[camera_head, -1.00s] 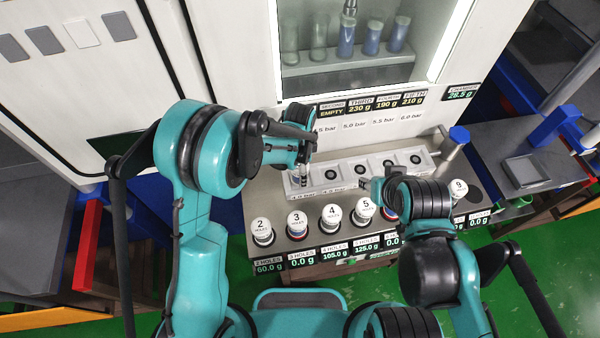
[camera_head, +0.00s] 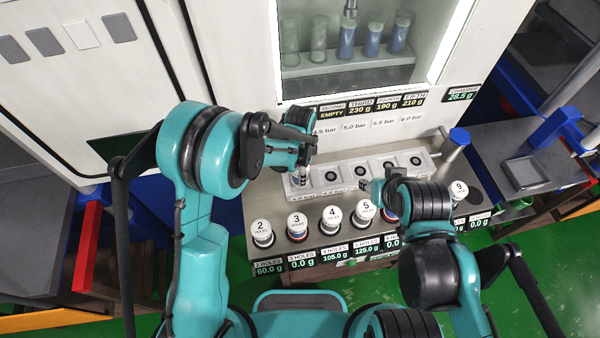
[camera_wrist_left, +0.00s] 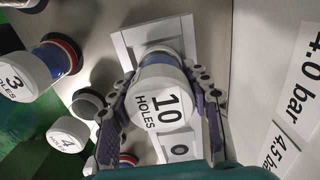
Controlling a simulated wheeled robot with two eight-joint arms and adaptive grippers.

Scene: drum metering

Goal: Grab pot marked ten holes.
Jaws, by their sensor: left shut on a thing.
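The pot marked 10 holes (camera_wrist_left: 160,98) has a white lid with black print and fills the middle of the left wrist view. My left gripper (camera_head: 303,180) is at the left end of the pale row of sockets in the head view. Its two fingers are shut around the pot, one on each side. Below the lid the pot's body is partly hidden, and I cannot tell whether it rests in a socket. My right gripper (camera_head: 371,190) hangs near the pots at the right; its fingers are too small and hidden to read.
Lidded pots marked 2 (camera_head: 262,232), 3 (camera_head: 297,226), 4 (camera_head: 331,219), 5 (camera_head: 366,212) and 9 (camera_head: 458,190) stand along the table's front, some hidden by my right arm. The socket row (camera_head: 360,174) lies behind them. A blue-topped post (camera_head: 458,138) stands at its right end.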

